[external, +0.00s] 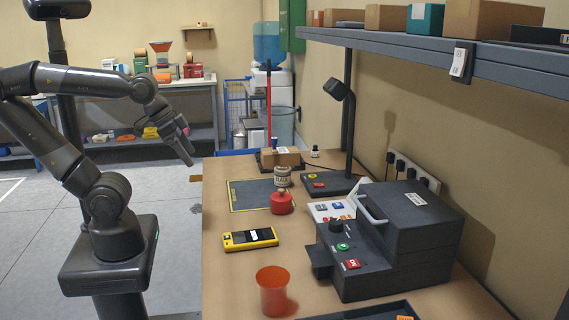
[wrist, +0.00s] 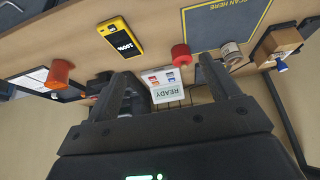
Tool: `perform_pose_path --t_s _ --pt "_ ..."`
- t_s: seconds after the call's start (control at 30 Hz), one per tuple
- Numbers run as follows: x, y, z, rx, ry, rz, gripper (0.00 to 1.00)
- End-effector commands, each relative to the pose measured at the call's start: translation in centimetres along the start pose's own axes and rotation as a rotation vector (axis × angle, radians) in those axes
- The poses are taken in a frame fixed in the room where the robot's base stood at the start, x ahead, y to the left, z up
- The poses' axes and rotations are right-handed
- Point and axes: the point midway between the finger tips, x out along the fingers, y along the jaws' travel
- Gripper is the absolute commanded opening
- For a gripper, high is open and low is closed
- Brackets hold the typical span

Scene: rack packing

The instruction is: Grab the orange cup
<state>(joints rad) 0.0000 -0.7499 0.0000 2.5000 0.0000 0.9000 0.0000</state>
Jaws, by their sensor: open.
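The orange cup (external: 272,292) stands upright on the near part of the workbench (external: 222,285) in the external view, with its open top up. It also shows at the left of the wrist view as an orange-red cup (wrist: 60,74). My gripper (external: 190,158) is above the far left edge of the bench, well away from the cup. In the wrist view my gripper (wrist: 172,84) has its two fingers spread apart with nothing held between them. The cup lies to the left of both fingers there.
A yellow scanner (external: 250,238) lies behind the cup. A dark machine (external: 390,240) stands to its right, and a dark tray (external: 365,313) lies at the front edge. A red container (external: 282,202) and a jar stand farther back. A lamp and overhead shelf (external: 430,51) are at right.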

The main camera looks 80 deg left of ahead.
Motion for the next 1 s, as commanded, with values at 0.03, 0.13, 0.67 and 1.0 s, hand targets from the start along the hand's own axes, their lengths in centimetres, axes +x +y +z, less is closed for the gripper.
perform_pose_path --t_s 0.03,0.13,0.67,1.0 --pt "0.0 0.0 0.0 0.000 0.000 0.000 0.85" --pt "0.0 0.0 0.0 0.000 0.000 0.000 0.89" --pt "2.7 5.6 -5.6 0.248 -0.043 0.003 0.89" --pt "8.5 17.3 -10.6 0.608 -0.089 0.124 0.89"
